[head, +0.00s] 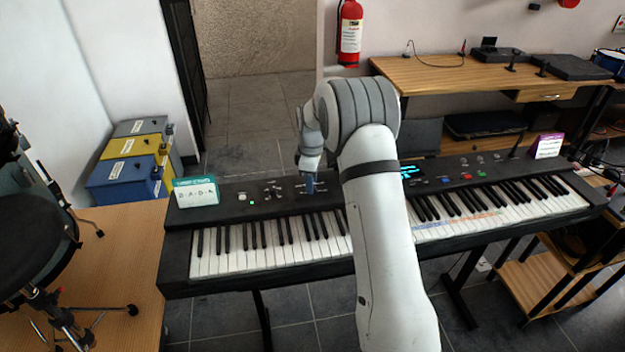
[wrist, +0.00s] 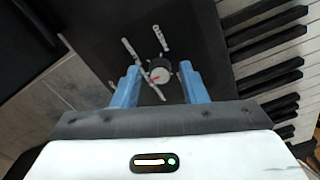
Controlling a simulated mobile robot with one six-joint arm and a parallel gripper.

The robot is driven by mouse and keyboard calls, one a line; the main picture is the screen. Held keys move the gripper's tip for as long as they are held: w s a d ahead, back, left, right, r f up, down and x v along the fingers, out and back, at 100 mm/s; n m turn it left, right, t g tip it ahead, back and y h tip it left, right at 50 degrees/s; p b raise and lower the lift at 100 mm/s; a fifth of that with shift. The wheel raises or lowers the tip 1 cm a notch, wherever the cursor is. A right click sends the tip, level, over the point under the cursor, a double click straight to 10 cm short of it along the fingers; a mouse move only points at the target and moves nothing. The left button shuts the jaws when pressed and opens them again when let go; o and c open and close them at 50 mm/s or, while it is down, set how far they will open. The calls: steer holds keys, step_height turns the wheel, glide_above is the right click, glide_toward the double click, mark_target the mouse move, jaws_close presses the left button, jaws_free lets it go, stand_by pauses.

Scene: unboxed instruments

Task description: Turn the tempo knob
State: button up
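My gripper (head: 310,186) is over the keyboard's (head: 335,222) black control panel, left of centre, pointing down. In the wrist view its two blue fingers (wrist: 158,84) are apart. In the head view I cannot pick this knob out at the gripper.
A small teal and white card box (head: 196,192) stands at the panel's left end. A purple and white card (head: 547,146) stands at the right end. Small controls (head: 272,190) sit left of the gripper. White keys run along the front. A wooden bench (head: 460,75) stands behind.

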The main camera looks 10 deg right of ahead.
steer(key=c, duration=0.8)
steer(key=shift+d, duration=0.3)
jaws_close()
steer(key=shift+a, duration=0.25)
steer(key=shift+m, duration=0.8)
steer(key=m, duration=0.3)
steer(key=shift+a+b, duration=0.1)
steer(key=shift+b, duration=0.3)
steer(key=m, duration=0.3)
steer(key=shift+r+m, duration=0.1)
steer(key=shift+m, duration=0.2)
steer(key=shift+w+m+b, duration=0.1)
steer(key=shift+m+b, duration=0.2)
steer(key=shift+m, duration=1.5)
